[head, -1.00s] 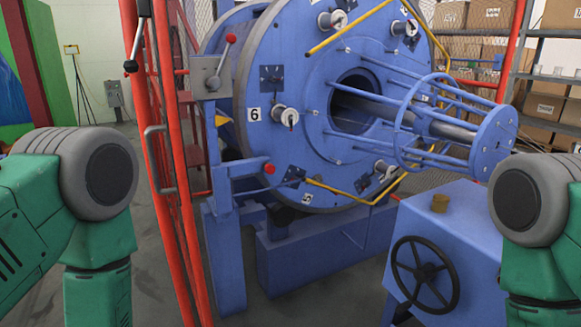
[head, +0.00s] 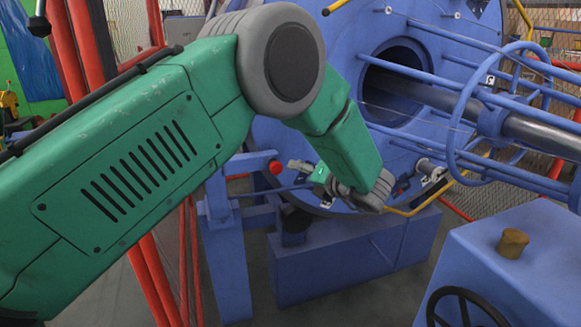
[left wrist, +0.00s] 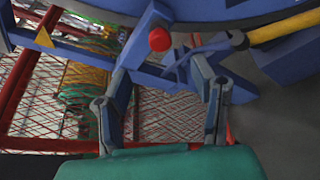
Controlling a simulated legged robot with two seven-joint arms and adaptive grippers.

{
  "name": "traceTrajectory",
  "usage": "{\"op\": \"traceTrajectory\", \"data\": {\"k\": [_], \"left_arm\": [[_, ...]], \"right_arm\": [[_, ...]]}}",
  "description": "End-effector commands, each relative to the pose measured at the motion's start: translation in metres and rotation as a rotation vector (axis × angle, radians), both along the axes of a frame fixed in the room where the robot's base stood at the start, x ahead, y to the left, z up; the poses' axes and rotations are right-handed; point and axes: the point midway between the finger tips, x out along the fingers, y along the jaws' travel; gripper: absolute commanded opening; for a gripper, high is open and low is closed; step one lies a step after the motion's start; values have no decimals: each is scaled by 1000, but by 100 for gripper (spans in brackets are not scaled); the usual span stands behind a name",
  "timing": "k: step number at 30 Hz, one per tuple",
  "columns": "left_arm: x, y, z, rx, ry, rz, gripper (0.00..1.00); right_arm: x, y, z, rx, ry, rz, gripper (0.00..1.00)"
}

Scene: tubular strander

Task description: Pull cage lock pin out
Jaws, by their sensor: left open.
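The cage lock pin appears to be the part with the red ball knob (head: 275,168) on the blue frame, at the lower left of the big blue disc. In the left wrist view the red knob (left wrist: 159,39) is at the upper middle, ahead of the fingertips and roughly centred between them. My left gripper (head: 302,172) is at the right of the knob, apart from it. In the left wrist view my left gripper (left wrist: 162,78) is open with nothing in its jaws. My forearm hides part of the disc. My right gripper is out of view.
A blue box with a black handwheel (head: 462,308) stands at the lower right. Blue rods and a ring (head: 461,122) stick out from the disc. Red fence posts (head: 72,45) stand at the left. A yellow bar (left wrist: 285,27) is near the right finger in the left wrist view.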

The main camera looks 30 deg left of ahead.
Motion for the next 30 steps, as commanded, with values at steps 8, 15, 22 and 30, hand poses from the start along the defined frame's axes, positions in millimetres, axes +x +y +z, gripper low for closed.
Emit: {"op": "traceTrajectory", "data": {"k": [8, 15, 22, 30], "left_arm": [[24, 55, -20, -1, 3, 2, 52], [41, 91, -31, 1, 4, 0, 52], [48, 106, -34, 3, 6, -3, 52], [49, 108, -34, 3, 6, -3, 52]], "right_arm": [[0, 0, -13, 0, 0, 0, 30], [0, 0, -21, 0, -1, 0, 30], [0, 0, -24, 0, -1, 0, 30], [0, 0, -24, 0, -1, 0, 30]]}}
